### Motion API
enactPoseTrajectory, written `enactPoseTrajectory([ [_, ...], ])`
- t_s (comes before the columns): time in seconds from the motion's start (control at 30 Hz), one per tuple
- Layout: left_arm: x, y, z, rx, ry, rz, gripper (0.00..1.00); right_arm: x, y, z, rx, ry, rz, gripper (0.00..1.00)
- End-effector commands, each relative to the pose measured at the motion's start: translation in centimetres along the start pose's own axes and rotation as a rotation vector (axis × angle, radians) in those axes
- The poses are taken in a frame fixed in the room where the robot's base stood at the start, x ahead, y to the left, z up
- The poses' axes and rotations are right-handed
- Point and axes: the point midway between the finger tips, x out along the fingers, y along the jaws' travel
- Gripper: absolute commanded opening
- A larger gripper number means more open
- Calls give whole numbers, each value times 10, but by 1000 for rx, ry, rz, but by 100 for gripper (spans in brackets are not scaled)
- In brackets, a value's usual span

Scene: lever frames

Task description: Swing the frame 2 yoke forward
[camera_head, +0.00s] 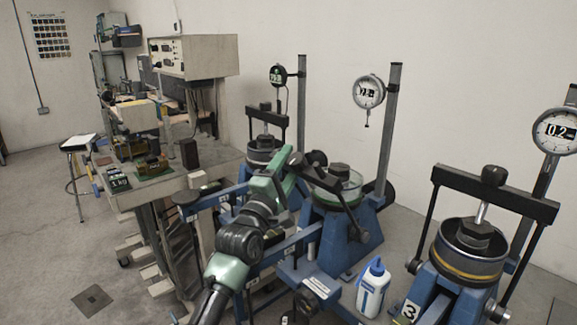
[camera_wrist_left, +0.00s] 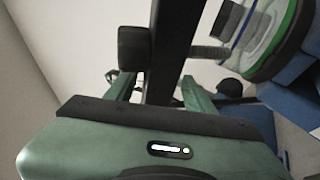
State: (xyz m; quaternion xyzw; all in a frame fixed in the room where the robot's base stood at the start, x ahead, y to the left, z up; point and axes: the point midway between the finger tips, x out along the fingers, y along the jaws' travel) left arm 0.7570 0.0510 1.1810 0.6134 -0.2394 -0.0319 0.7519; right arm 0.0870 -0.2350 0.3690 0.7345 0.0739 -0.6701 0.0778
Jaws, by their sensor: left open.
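Frame 2 (camera_head: 340,240) is the blue middle stand, with a clear green-rimmed cell (camera_head: 350,188) on it. Its black yoke (camera_head: 341,209) leans to the left instead of standing upright like the neighbouring yokes. Part of the yoke is hidden behind my left gripper. My left gripper (camera_head: 291,163) is at the yoke's upper end. In the left wrist view, its open green fingers (camera_wrist_left: 160,92) lie on either side of the dark yoke bar (camera_wrist_left: 176,50), with a black block (camera_wrist_left: 135,48) beside it. Contact cannot be told. My right gripper is not in view.
Frame 3 (camera_head: 455,290) stands right, its yoke (camera_head: 495,190) upright over its cell. Another frame with an upright yoke (camera_head: 268,115) stands behind left. A dial gauge (camera_head: 368,92) hangs on a post behind frame 2. A white-and-blue bottle (camera_head: 373,288) stands in front of it.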

Motion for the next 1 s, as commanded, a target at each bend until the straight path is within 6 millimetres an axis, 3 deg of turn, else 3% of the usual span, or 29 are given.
enactPoseTrajectory([
  [0.17, -17, -2, 0, -1, 0, 0, 54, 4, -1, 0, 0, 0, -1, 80],
  [0.5, -70, -2, -1, -1, 2, -1, 54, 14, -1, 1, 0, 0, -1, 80],
  [0.87, -78, -1, -1, 1, 1, -2, 54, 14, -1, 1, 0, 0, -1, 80],
  [1.0, -78, -1, -1, 2, 1, -2, 20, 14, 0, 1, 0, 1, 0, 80],
])
